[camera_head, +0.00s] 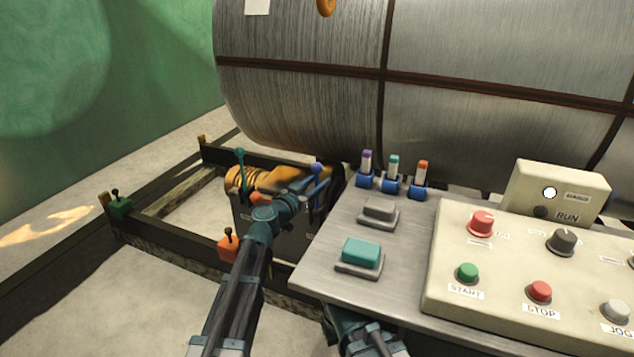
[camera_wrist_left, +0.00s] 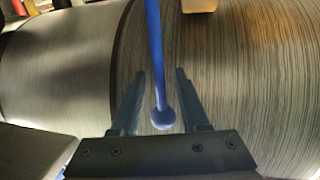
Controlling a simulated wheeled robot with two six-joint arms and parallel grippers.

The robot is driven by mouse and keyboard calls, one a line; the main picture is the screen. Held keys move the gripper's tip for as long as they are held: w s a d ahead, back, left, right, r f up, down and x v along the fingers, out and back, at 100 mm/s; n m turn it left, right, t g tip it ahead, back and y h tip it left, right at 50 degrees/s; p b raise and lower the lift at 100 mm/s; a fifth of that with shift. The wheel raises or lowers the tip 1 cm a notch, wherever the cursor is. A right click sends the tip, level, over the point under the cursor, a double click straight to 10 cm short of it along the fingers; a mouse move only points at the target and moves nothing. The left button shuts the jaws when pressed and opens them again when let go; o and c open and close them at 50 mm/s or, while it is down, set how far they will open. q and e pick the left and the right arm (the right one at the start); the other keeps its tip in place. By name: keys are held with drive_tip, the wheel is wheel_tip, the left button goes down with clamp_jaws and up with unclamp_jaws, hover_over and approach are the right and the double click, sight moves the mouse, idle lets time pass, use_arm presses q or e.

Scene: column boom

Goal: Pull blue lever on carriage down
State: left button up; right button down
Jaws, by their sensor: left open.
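The blue lever (camera_head: 317,168) stands on the carriage (camera_head: 270,220), its ball knob at the top in the head view. In the left wrist view the blue lever (camera_wrist_left: 155,50) runs between my fingers, with its round knob near the palm. My left gripper (camera_wrist_left: 160,80) is open, one finger on each side of the lever, with visible gaps. In the head view my left gripper (camera_head: 318,188) is at the lever, small and partly hidden by its own wrist. My right gripper is not in view; only part of an arm shows at the bottom.
A teal lever (camera_head: 240,158) stands left of the blue one. A large metal drum (camera_head: 300,80) lies behind. A metal table (camera_head: 320,262) with buttons and a control panel (camera_head: 450,300) is close on the right. Dark rails (camera_head: 170,240) run at floor level.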

use_arm(q)
clamp_jaws()
idle(1.3)
